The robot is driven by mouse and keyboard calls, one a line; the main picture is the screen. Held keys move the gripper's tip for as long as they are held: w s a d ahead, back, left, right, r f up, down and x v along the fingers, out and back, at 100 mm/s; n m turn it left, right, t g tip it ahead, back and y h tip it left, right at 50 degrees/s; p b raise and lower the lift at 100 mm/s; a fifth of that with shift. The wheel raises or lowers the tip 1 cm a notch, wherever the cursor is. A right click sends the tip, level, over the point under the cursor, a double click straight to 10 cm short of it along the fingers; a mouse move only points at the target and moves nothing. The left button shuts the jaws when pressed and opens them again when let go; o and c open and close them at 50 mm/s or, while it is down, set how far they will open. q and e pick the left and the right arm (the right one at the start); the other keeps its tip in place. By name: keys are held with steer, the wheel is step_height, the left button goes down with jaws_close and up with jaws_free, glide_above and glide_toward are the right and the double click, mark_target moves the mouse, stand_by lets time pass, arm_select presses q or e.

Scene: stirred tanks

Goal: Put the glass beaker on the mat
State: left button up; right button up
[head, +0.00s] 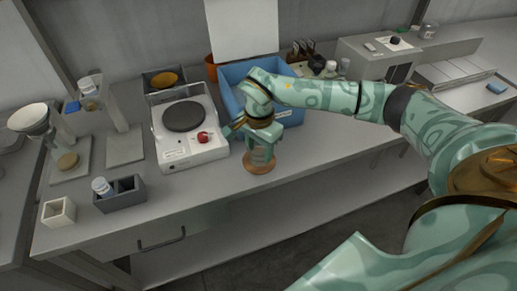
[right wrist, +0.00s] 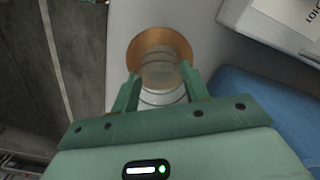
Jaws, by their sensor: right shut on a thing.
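The clear glass beaker (head: 259,153) is upright between the fingers of my right gripper (head: 262,146), which is shut on it. The round brown mat (head: 260,169) lies on the bench near the front edge. The beaker is right over this mat; I cannot tell surely whether its base touches it. In the right wrist view the beaker (right wrist: 160,78) sits between both fingertips (right wrist: 160,88), with the mat (right wrist: 176,36) around and beyond it. My left gripper is not in view.
A white hotplate (head: 196,155) with a dark disc and red knob stands left of the mat. A blue bin (head: 290,115) stands behind it. A dark two-compartment box (head: 120,203) and a small white box (head: 58,212) are at the front left. The bench right of the mat is clear.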

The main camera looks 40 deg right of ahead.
steer(key=o, duration=1)
step_height(320, 180, up, 12)
steer(key=p, duration=0.3)
steer(key=shift+r, duration=0.1)
